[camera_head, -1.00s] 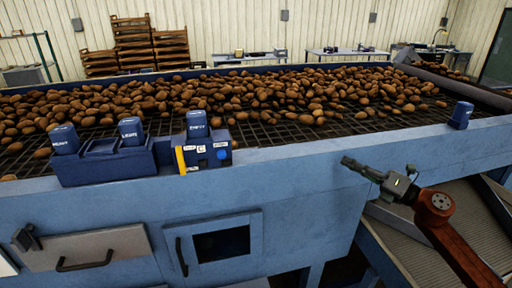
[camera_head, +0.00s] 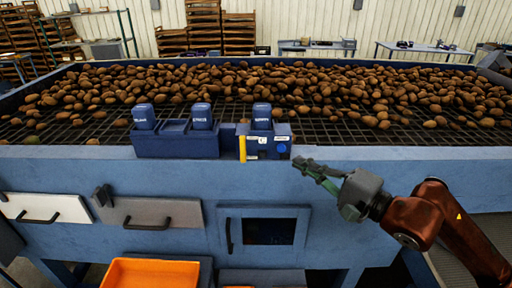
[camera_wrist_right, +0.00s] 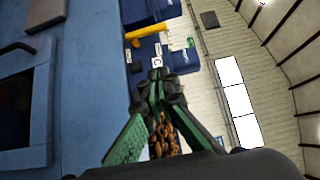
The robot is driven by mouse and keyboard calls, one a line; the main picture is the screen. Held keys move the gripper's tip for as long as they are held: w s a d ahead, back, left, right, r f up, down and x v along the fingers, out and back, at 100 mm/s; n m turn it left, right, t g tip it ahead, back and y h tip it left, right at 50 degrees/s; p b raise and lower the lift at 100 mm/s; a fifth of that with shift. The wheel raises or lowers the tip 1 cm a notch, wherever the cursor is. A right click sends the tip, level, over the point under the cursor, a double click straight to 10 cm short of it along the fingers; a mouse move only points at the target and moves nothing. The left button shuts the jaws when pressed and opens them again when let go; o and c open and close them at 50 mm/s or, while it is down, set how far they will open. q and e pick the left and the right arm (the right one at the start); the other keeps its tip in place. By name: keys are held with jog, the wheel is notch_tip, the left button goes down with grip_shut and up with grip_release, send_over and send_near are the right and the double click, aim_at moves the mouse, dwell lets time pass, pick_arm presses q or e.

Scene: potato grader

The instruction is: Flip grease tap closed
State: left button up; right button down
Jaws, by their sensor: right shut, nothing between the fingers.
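The yellow lever (camera_head: 242,148), which looks like the grease tap, stands upright at the left end of the blue control box (camera_head: 267,152) on the grader's front edge. It also shows in the right wrist view (camera_wrist_right: 148,35), beside the blue housings. My right gripper (camera_head: 305,163) is shut and empty. In the head view its fingertips are just right of the control box, below the blue button (camera_head: 282,147), and apart from the lever. In the wrist view the fingertips (camera_wrist_right: 160,80) point toward the box. My left gripper is not in view.
Blue lidded housings (camera_head: 178,138) stand left of the box. Potatoes (camera_head: 300,85) lie on the mesh bed behind. Drawer handles (camera_head: 147,226) and a dark-windowed door (camera_head: 268,231) are on the front below. An orange crate (camera_head: 150,272) is at the bottom.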

jog(key=p, duration=0.6)
send_near(243, 146)
jog(key=shift+w+a, duration=1.7)
jog(key=shift+w, duration=1.2)
jog(key=shift+r, duration=0.15)
